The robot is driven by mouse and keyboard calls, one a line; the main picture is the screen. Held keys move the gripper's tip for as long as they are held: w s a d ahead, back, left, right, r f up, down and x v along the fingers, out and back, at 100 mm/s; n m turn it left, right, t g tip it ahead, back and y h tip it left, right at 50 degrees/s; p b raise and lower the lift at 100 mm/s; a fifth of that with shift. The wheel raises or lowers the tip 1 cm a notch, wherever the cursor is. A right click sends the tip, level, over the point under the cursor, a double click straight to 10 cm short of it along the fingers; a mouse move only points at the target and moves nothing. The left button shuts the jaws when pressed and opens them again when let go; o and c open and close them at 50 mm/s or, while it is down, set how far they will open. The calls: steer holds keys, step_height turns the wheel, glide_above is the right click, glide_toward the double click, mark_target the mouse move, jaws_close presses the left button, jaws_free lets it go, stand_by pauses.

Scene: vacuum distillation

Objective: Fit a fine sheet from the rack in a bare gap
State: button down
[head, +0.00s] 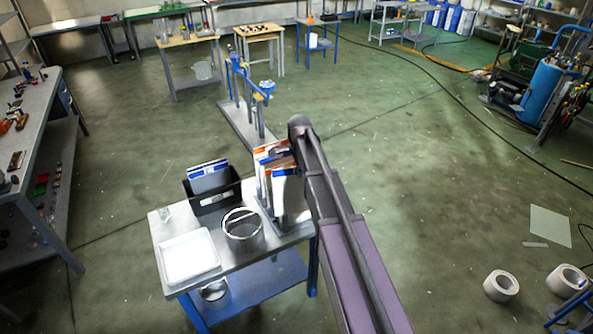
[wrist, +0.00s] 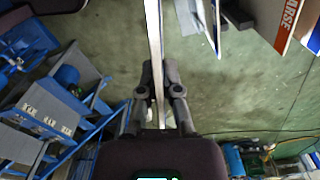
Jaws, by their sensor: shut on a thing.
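My gripper (wrist: 160,68) is shut on a thin pale sheet (wrist: 154,35), seen edge-on between the fingers in the wrist view. Its face and label cannot be read there. In the head view my arm ends over the upright sheets (head: 285,190) at the table's right end, and my fingers cannot be made out clearly. A black rack (head: 216,204) holds blue-and-white sheets (head: 208,178). Any gap is hard to make out.
The metal table (head: 225,262) also carries a white tray (head: 188,256), a steel pot (head: 243,232) and a small clear glass (head: 165,213). A grey stand with blue parts (head: 240,122) is behind. Open floor (head: 420,190) lies to the right.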

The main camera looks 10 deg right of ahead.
mark_target(301, 199)
steer(key=s+f+m+b, duration=0.1)
steer(key=f+b, duration=0.1)
steer(key=f, duration=0.1)
steer(key=s+f+m+b, duration=0.1)
steer(key=f+b, duration=0.2)
steer(key=s+f+m+b, duration=0.1)
steer(key=f+m+b, duration=0.1)
steer(key=f+b, duration=0.1)
steer(key=shift+s, duration=0.4)
steer(key=shift+s+f+m+b, duration=0.3)
steer(key=shift+f+m+b, duration=0.15)
steer(key=shift+m, duration=0.05)
